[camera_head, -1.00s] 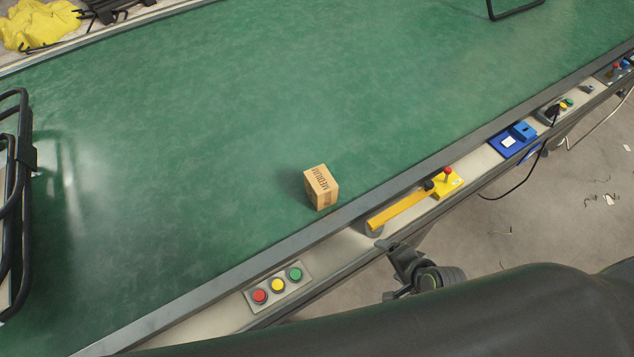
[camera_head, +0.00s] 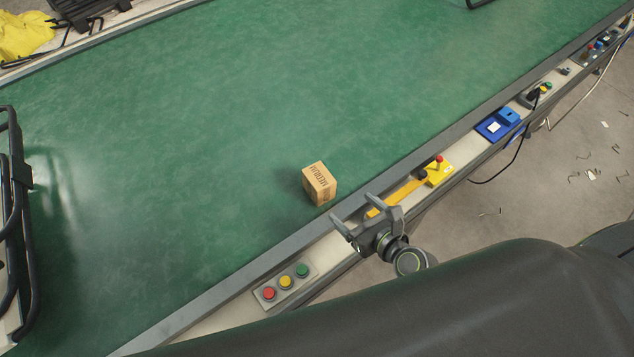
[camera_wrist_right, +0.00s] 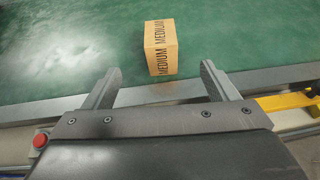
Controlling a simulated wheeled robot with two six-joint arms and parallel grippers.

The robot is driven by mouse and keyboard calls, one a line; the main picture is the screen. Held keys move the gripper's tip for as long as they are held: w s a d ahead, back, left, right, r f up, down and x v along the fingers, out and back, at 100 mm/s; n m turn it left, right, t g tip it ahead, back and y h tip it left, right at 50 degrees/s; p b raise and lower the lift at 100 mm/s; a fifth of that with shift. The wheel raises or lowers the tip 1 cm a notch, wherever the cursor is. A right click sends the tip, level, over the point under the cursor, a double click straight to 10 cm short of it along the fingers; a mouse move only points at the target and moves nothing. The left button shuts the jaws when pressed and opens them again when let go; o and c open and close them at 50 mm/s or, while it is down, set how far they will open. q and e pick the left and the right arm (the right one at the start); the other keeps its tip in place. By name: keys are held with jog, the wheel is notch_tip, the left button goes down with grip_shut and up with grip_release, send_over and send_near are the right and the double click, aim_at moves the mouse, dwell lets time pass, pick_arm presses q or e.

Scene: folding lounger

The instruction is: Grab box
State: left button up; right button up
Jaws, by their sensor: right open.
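A small tan cardboard box (camera_head: 319,184) marked "MEDIUM" stands on the green surface (camera_head: 200,130) near its front edge. It also shows in the right wrist view (camera_wrist_right: 161,48), beyond the fingertips and between their lines. My right gripper (camera_head: 353,213) is open and empty. It is over the front rail, just below and to the right of the box, apart from it. In the right wrist view, the two fingers (camera_wrist_right: 158,82) are spread and point toward the box. My left gripper is not in view.
Red, yellow and green buttons (camera_head: 286,282) sit on the front ledge. A yellow lever unit (camera_head: 438,171) and a blue device (camera_head: 497,124) are farther right along it. A black tubular frame (camera_head: 14,220) stands at the left. The green surface around the box is clear.

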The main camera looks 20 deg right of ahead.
send_near(320, 177)
jog(key=x, duration=0.5)
jog(key=shift+f+p, duration=0.3)
jog(key=shift+p, duration=0.05)
jog(key=shift+r+x, duration=0.1)
jog(key=shift+x, duration=1.25)
jog(key=shift+r+x, duration=0.15)
jog(key=shift+x, duration=1.25)
jog(key=shift+w, duration=0.1)
jog(key=c, duration=1.2)
